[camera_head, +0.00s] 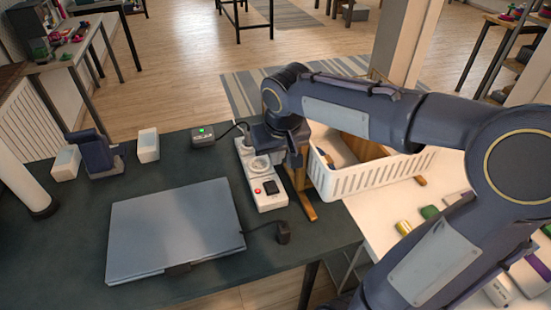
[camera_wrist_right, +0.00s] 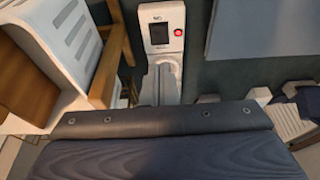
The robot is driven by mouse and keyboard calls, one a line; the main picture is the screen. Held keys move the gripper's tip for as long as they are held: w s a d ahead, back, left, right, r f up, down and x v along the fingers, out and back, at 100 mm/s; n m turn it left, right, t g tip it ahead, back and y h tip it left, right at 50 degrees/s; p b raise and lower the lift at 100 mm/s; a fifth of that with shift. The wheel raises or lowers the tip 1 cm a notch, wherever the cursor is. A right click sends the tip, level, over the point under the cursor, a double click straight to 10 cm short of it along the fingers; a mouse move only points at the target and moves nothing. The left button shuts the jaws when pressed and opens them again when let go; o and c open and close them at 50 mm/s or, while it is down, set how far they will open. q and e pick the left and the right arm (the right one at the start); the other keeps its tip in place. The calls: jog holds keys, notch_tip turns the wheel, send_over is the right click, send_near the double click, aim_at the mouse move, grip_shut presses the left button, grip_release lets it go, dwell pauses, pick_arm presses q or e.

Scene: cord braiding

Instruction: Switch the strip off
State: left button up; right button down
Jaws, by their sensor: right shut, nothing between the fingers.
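The white power strip (camera_head: 249,174) lies on the dark table. Its black switch (camera_head: 270,187) and a glowing red light (camera_head: 257,191) are at its near end. The strip also shows in the right wrist view (camera_wrist_right: 163,70), with the switch (camera_wrist_right: 159,33) and red light (camera_wrist_right: 179,32) at the top. My right gripper (camera_head: 268,144) is shut and empty above the strip's far part, away from the switch. It hides some of the strip there. I cannot tell whether it touches the strip. My left gripper is not in view.
A closed grey laptop (camera_head: 172,232) lies left of the strip; its black plug (camera_head: 283,233) lies loose. A black box with a green light (camera_head: 203,137) is behind. A white basket (camera_head: 375,183) stands close on the right. A dark blue stand (camera_head: 95,152) is far left.

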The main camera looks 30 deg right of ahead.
jog(key=shift+w+d+r+t+p, duration=0.1)
jog(key=shift+w+t+p, duration=0.05)
jog(key=shift+w+p, duration=0.25)
jog(key=shift+w+d+r+t+p, duration=0.1)
jog(key=shift+w+t+p, duration=0.05)
jog(key=shift+w+p, duration=0.2)
jog(key=shift+f, duration=0.1)
jog(key=b, duration=0.1)
send_near(269, 183)
jog(key=x, duration=0.6)
jog(key=shift+w+f, duration=0.15)
jog(key=shift+f, duration=0.1)
